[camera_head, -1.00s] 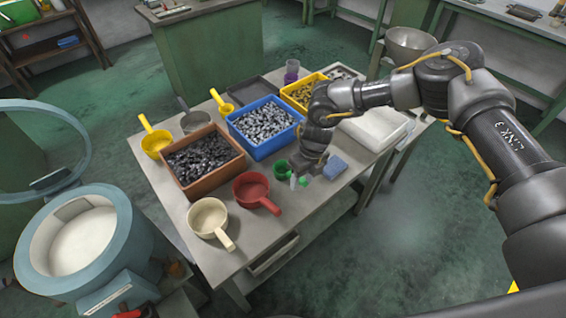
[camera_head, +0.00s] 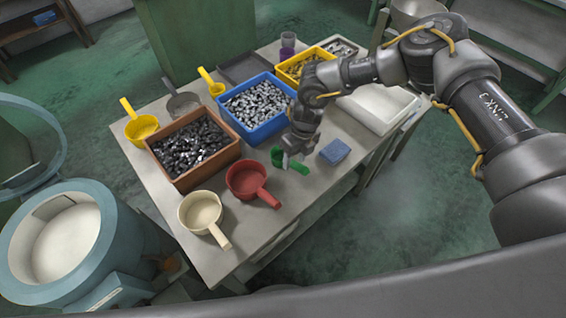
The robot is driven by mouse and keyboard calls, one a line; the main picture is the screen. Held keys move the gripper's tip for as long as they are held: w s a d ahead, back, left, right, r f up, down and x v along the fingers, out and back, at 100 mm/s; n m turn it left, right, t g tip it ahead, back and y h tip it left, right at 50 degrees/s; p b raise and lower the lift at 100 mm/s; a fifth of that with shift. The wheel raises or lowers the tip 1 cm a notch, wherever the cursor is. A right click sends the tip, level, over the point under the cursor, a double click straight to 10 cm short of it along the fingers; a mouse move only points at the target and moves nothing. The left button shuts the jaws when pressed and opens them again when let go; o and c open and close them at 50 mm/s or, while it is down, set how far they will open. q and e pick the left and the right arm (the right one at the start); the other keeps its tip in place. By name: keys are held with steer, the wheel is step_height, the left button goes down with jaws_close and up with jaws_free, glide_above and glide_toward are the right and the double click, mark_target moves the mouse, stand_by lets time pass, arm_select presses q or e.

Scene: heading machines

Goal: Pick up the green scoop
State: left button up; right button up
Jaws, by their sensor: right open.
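The green scoop (camera_head: 277,156) is a small cup with a short handle, on the worktable right of the red scoop. Its handle points to the lower right. My right gripper (camera_head: 291,160) is open, pointing down right at the scoop, and its fingers hide part of the cup and handle. I cannot tell whether the fingers touch the scoop. My left gripper is not in view.
The red scoop (camera_head: 247,180) and cream scoop (camera_head: 201,211) stand at the near left. A blue bin (camera_head: 262,132) and brown bin (camera_head: 195,182) of metal parts stand behind. A blue block (camera_head: 335,151) lies just right of the gripper. The table (camera_head: 262,232) is bare in front.

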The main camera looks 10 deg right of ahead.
steer(key=shift+s+f, duration=0.1)
steer(key=f+b, duration=0.1)
steer(key=f, duration=0.1)
steer(key=f+b, duration=0.1)
steer(key=f, duration=0.2)
steer(key=shift+s+a+b, duration=0.2)
steer(key=shift+b, duration=0.15)
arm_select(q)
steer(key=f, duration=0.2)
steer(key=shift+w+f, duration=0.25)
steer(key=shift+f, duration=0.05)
arm_select(e)
steer(key=shift+r, duration=0.1)
steer(key=shift+c, duration=0.8)
jaws_close()
